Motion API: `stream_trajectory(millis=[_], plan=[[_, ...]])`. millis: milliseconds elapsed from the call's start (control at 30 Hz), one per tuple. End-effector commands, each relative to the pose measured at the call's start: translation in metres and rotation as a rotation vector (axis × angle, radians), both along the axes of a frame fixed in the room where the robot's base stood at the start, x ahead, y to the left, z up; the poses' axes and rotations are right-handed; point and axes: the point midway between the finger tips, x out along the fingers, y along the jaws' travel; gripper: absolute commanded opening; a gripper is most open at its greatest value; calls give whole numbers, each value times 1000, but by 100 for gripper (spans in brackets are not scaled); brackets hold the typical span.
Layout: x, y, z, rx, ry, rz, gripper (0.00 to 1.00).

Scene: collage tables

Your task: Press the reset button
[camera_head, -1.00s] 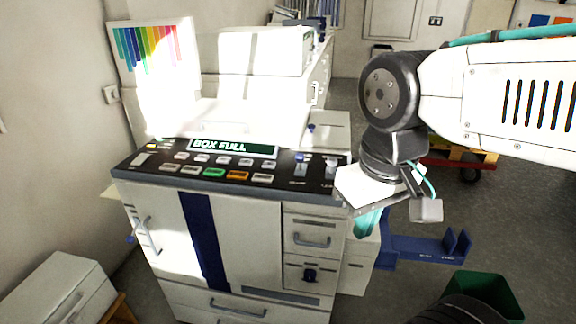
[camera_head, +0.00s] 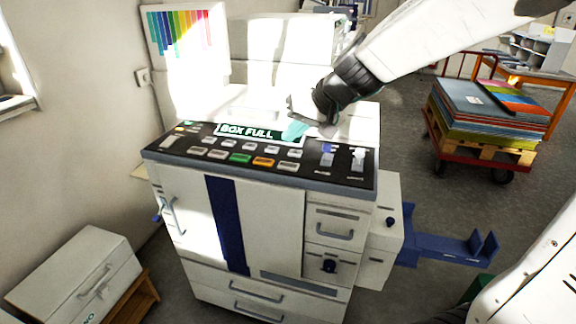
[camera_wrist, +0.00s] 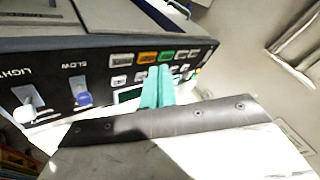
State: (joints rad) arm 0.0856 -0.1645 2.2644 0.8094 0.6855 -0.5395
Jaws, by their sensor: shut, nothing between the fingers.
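The printer's black control panel (camera_head: 345,178) carries several grey-white buttons, a green button (camera_head: 240,159) and an orange button (camera_head: 263,162). The small labels are too small to read, so I cannot tell which button is reset. The display (camera_head: 245,132) reads BOX FULL. My gripper (camera_head: 293,131) has its teal fingers shut and empty over the display's right end, covering part of it; contact cannot be told. In the wrist view, the shut fingers (camera_wrist: 157,88) point towards the button rows, with the orange button (camera_wrist: 148,57) and green button (camera_wrist: 167,55) beyond the tips.
Blue-knobbed and white sliders (camera_head: 357,160) stand on the panel's right part. The white printer body (camera_head: 275,215) stands below. A blue tray (camera_head: 445,248) juts from its right side. A loaded red cart (camera_head: 480,155) stands at the right, and a white box (camera_head: 75,280) at the left.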

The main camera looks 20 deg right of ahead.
Motion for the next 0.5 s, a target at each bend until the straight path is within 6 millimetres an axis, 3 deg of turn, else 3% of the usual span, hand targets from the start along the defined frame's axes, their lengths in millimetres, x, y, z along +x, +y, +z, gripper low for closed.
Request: stream_trajectory(millis=[33,100,200,333,500], plan=[[25,-6,-8,18,-18,-39,0],[53,-14,-15,34,-49,-87,0],[79,-23,-23,44,-77,-139,0],[94,-30,-28,47,-93,-173,0],[95,-31,-29,47,-97,-177,0]])
